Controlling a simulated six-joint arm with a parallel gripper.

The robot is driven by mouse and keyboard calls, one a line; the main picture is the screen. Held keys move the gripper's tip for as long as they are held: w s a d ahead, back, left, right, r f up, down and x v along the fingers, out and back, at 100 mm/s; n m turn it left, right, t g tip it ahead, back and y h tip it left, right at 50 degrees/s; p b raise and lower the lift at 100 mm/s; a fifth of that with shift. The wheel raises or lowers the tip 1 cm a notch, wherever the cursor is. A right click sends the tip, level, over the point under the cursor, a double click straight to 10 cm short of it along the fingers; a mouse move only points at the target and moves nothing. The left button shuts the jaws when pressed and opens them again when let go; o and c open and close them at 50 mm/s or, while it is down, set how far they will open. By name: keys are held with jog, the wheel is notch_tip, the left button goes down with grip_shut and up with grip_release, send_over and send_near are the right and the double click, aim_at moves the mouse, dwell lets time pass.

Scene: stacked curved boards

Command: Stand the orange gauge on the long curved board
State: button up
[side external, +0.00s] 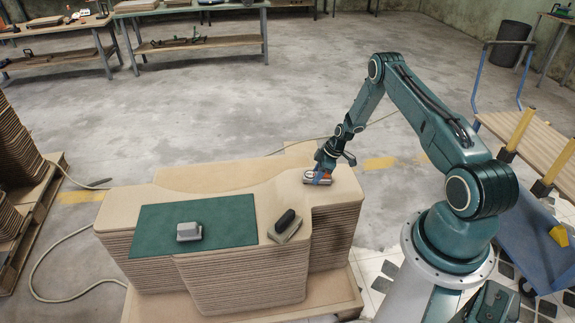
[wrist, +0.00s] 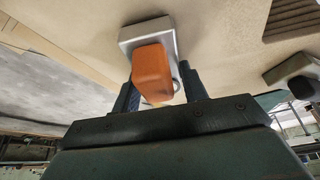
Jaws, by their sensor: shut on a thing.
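The orange gauge (side external: 318,177) has an orange grip on a flat grey metal base. In the wrist view its orange block (wrist: 153,72) is between my two fingers, with the base beyond it. My gripper (side external: 323,168) is shut on the gauge over the right end of the pale tan curved boards. The long curved board (side external: 222,178) shows as a broad tan surface along the back of the stack. I cannot tell whether the gauge base touches the board under it.
A green mat (side external: 160,225) lies on the stack with a grey block (side external: 189,232) on it. A grey block with a black grip (side external: 287,225) sits near the mat's right edge. A blue cart (side external: 535,240) stands at right, and another board stack (side external: 18,150) at left.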

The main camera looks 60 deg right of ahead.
jog(key=shift+f, duration=0.15)
jog(key=o, duration=1.2)
jog(key=v, duration=1.3)
jog(key=shift+r, duration=0.4)
jog(key=shift+d, duration=0.15)
